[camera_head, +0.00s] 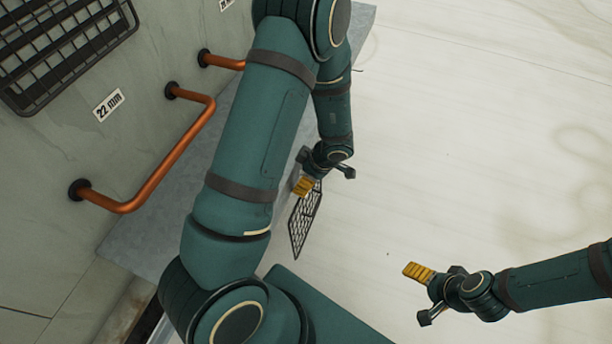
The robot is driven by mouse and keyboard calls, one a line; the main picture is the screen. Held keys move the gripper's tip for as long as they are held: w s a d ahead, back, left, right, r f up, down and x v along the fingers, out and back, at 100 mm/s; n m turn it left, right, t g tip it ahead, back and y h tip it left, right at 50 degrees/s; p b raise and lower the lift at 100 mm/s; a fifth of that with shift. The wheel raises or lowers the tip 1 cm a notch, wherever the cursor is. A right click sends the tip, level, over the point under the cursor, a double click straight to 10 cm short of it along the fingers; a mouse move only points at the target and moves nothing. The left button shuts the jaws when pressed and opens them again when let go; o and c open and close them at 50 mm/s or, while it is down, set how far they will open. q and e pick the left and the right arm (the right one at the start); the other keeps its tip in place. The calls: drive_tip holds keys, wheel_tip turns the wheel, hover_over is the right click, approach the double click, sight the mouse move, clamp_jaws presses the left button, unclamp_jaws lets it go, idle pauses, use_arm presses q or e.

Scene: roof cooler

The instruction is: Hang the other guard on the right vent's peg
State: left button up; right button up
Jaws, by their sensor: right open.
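A black wire guard (304,222) shows near the picture's middle, tilted and seen nearly edge-on, its top end at my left gripper (324,179). The yellow pad of that gripper is beside the guard's top; whether the fingers are closed on it is unclear. My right gripper (424,294) is open and empty at lower right, apart from the guard. Another black wire grille or guard (58,48) is at the wall at upper left. I cannot make out the right vent or its peg.
Copper pipes (165,175) with black flanges stick out from the grey wall (50,140), near a "22 mm" label (108,104). A grey ledge (150,232) runs along the wall's foot. The pale floor (480,130) at right is clear. My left arm hides the middle.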

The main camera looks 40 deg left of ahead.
use_arm(q)
drive_tip(key=shift+f+b, duration=0.25)
drive_tip(key=shift+b, duration=0.4)
drive_tip(key=s+p+v, duration=0.1)
drive_tip(key=p+v, duration=0.4)
drive_tip(key=v, duration=0.9)
wheel_tip(320, 180, down, 8)
drive_tip(key=w+d+m+t+h, duration=0.25)
drive_tip(key=m+t, duration=0.25)
drive_tip(key=m, duration=0.5)
drive_tip(key=s+d+f+m+g+h+b, duration=0.1)
drive_tip(key=s+d+f+m+g+h, duration=0.1)
drive_tip(key=s+d+f+m+h, duration=0.3)
drive_tip(key=s+d+f+m, duration=0.1)
drive_tip(key=s+d+m, duration=0.3)
drive_tip(key=d, duration=0.2)
drive_tip(key=shift+s+d+h+b, duration=0.3)
drive_tip(key=shift+s+h, duration=0.05)
